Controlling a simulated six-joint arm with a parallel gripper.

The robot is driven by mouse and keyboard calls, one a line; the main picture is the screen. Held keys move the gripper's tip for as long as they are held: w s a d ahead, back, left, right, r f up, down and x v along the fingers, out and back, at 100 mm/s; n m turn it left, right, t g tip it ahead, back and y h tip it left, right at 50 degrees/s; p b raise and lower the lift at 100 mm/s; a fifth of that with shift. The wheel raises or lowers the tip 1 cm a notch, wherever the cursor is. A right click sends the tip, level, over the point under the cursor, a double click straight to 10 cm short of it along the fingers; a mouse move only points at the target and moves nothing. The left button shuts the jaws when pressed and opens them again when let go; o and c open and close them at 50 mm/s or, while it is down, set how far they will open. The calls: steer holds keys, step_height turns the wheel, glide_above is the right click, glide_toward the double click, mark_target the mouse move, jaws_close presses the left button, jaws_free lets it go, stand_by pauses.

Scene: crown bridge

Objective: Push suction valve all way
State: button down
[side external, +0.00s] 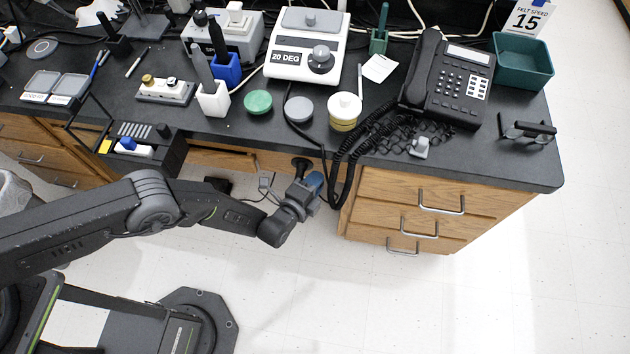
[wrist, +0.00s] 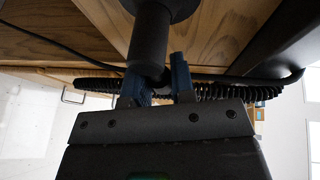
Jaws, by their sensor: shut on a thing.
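The suction valve appears as a black knob with a round flange (side external: 301,163) under the counter's front edge in the side external view. In the wrist view its dark cylindrical handle (wrist: 150,38) runs down from a round flange toward my fingers. My gripper (side external: 314,182) is at the front of the bench, just below and right of the knob. Its two blue fingertips show in the wrist view (wrist: 157,84), at the handle's lower end, one on either side. The gripper is shut on the handle; the exact contact is partly hidden by the gripper body.
Wooden drawers with metal handles (side external: 417,225) stand right of my gripper. A coiled black cord (side external: 345,172) hangs over the counter edge close by, and shows behind my fingers (wrist: 235,92). A black telephone (side external: 450,80) stands on the counter.

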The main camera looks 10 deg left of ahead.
mark_target(298, 173)
steer(key=shift+r, duration=0.1)
steer(key=n, duration=0.1)
steer(key=r+n+t+h, duration=0.1)
steer(key=n, duration=0.1)
steer(key=shift+a+r+n, duration=0.2)
steer(key=shift+r+n, duration=0.05)
steer(key=shift+n, duration=0.05)
steer(key=n+t, duration=0.1)
steer(key=n, duration=0.1)
steer(key=a+r+n+t, duration=0.1)
steer(key=n, duration=0.1)
steer(key=shift+r+h, duration=0.2)
steer(key=shift+h, duration=0.2)
steer(key=n, duration=0.1)
steer(key=n+t, duration=0.1)
steer(key=n, duration=0.1)
steer(key=a+n+t, duration=0.1)
steer(key=shift+r+n+y, duration=0.3)
steer(key=shift+r+y, duration=0.1)
steer(key=shift+a+r+n+t+y, duration=0.1)
steer(key=shift+a+n+t+y, duration=0.25)
steer(key=shift+n, duration=0.7)
steer(key=shift+a+r+n+t+y, duration=0.1)
steer(key=shift+a+n+t+y, duration=0.2)
steer(key=shift+n, duration=0.7)
steer(key=shift+a+n+t+y, duration=0.2)
steer(key=shift+n+t+y, duration=0.2)
steer(key=shift+n, duration=0.65)
steer(key=shift+w+y, duration=0.1)
steer(key=shift+y, duration=0.15)
